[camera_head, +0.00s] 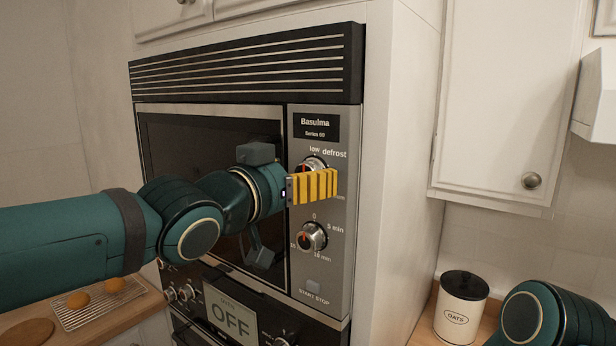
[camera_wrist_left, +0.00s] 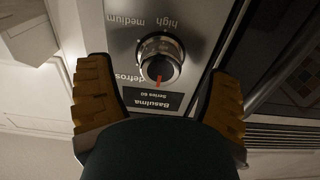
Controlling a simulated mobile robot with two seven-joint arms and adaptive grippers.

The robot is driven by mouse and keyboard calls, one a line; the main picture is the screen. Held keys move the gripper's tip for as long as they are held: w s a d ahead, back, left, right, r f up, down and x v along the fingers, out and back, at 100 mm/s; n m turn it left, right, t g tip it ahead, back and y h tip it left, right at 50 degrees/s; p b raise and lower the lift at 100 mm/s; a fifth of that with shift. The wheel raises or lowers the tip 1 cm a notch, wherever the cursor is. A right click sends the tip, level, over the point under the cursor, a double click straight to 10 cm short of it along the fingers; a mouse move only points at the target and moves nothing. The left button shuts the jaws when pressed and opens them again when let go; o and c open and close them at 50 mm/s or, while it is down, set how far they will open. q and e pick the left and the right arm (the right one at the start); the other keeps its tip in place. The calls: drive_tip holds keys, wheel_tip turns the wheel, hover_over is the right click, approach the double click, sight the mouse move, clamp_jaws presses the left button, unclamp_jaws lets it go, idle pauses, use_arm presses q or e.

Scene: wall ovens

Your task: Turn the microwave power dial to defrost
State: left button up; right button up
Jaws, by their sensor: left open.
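The microwave (camera_head: 215,185) is built into the wall, with a grey control panel on its right side. The power dial (camera_head: 312,163) is silver and round, near the top of the panel. My left gripper (camera_head: 325,184) is in front of it and hides its lower part. In the left wrist view, the power dial (camera_wrist_left: 160,58) appears upside down between my two open yellow fingers (camera_wrist_left: 156,75), with no visible contact. Its red mark points toward the brand plate, beside the defrost label (camera_wrist_left: 130,73). The low label (camera_head: 314,149) shows in the head view. My right gripper is out of view.
A second dial (camera_head: 312,236), for time, and a start/stop button (camera_head: 313,286) sit below. An oven display (camera_head: 231,319) reads OFF. An oats canister (camera_head: 462,307) stands on the right counter near my right arm. A rack with buns (camera_head: 98,303) lies at lower left.

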use_arm(q)
drive_tip(key=shift+x, duration=1)
drive_tip(key=c, duration=1.3)
drive_tip(key=shift+o, duration=0.2)
